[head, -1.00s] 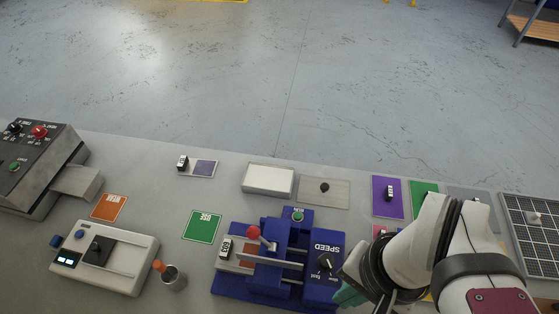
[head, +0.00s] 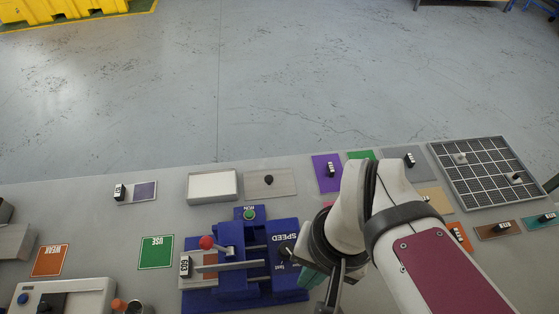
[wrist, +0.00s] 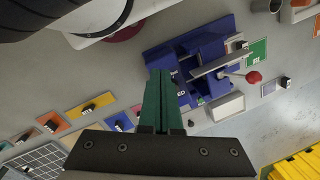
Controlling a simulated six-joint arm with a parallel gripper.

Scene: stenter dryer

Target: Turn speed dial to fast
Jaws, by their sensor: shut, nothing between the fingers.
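The blue machine (head: 235,285) has a panel marked SPEED (head: 285,237) at its right end. A small dark speed dial (head: 284,252) sits on that panel, with the word "fast" beside it. Its pointing direction is too small to tell. My gripper (head: 311,278) is just right of the panel, its teal fingers partly hidden by my arm. In the wrist view my gripper (wrist: 161,75) has its green fingers shut with nothing between them. The blue machine (wrist: 185,60) lies beyond and right of them there. I cannot tell whether they touch it.
A red-knobbed lever (head: 206,242) and a green RUN button (head: 249,213) are on the machine. A white tray (head: 212,186) and grey plate (head: 270,182) lie behind it. Coloured mats with labelled blocks and a gridded panel (head: 485,172) lie to the right.

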